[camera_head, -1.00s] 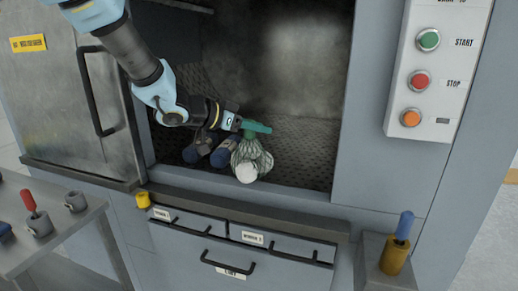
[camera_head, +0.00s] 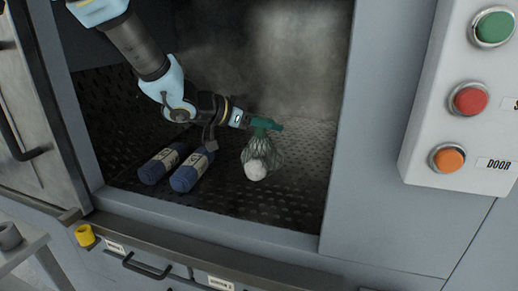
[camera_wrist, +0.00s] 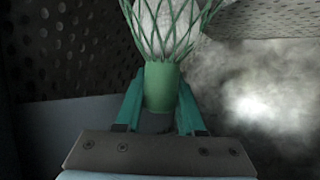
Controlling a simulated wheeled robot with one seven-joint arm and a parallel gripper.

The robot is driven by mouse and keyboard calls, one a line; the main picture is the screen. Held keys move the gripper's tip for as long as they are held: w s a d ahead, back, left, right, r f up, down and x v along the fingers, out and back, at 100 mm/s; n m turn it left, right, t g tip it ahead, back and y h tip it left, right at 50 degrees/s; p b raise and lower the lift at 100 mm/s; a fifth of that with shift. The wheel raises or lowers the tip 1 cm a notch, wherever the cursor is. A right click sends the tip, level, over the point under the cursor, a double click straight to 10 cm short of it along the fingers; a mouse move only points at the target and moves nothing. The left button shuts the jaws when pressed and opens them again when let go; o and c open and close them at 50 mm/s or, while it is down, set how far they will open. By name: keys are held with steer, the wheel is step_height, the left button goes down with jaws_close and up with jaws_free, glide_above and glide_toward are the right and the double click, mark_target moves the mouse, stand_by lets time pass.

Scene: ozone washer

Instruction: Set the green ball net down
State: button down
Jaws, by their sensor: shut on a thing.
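The green ball net (camera_head: 258,158) is a green mesh bag with white balls inside, at the right part of the washer's perforated floor (camera_head: 225,205). My gripper (camera_head: 265,125) is shut on the net's green neck, above the balls. The wrist view shows the green fingers (camera_wrist: 160,100) on both sides of the neck, with the net (camera_wrist: 168,25) beyond them. The net hangs upright below the fingers; I cannot tell whether its bottom touches the floor.
Two dark blue rolls (camera_head: 192,170) (camera_head: 162,164) lie on the chamber floor to the left of the net. The open door (camera_head: 25,120) stands at the left. A control panel (camera_head: 465,100) with green, red and orange buttons is on the right. Bare floor shows in front of the net.

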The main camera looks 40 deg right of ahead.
mark_target(268, 144)
steer(key=shift+f+p, duration=0.3)
steer(key=shift+f, duration=2.45)
steer(key=shift+f, duration=0.15)
steer(key=c, duration=0.5)
jaws_free()
